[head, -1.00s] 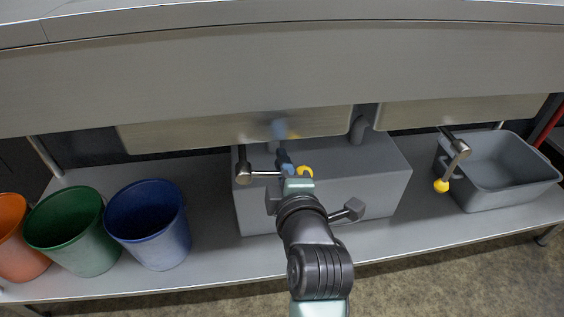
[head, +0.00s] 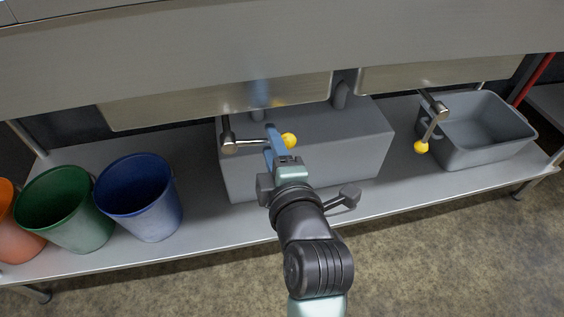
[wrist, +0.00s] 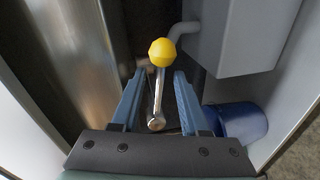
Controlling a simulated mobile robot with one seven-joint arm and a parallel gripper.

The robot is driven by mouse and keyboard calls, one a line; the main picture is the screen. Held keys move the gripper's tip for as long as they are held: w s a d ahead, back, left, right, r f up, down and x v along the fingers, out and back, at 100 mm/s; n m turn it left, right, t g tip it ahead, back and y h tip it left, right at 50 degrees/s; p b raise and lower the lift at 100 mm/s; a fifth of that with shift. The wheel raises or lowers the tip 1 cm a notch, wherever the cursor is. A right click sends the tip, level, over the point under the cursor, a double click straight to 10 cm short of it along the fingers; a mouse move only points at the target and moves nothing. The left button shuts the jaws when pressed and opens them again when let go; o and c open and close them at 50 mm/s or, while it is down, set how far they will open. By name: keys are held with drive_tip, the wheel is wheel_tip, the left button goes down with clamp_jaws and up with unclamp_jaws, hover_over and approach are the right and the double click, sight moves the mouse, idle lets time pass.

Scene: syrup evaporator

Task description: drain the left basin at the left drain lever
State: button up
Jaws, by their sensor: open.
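The left drain lever (head: 252,143) is a metal rod on a round pivot, with a yellow ball knob (head: 289,140) at its right end. It lies nearly level in the head view, below the left basin (head: 215,100). My gripper (head: 272,137) is at the lever, its blue fingers just left of the knob. In the wrist view the open fingers (wrist: 158,76) stand on either side of the lever's rod (wrist: 159,92), with the yellow knob (wrist: 162,52) past the fingertips. Contact with the rod cannot be told. One finger is mostly hidden in the head view.
A grey block-shaped container (head: 345,150) stands behind my gripper on the shelf. Blue (head: 150,215) and green (head: 65,225) bins and an orange one stand at left. At right, a second yellow-knobbed lever (head: 432,128) hangs by a grey open tub (head: 462,155).

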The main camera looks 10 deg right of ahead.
drive_tip(key=s+r+p, duration=0.1)
drive_tip(key=s+p, duration=0.1)
drive_tip(key=s, duration=0.6)
drive_tip(key=shift+d+r, duration=0.15)
drive_tip(key=shift+r, duration=0.2)
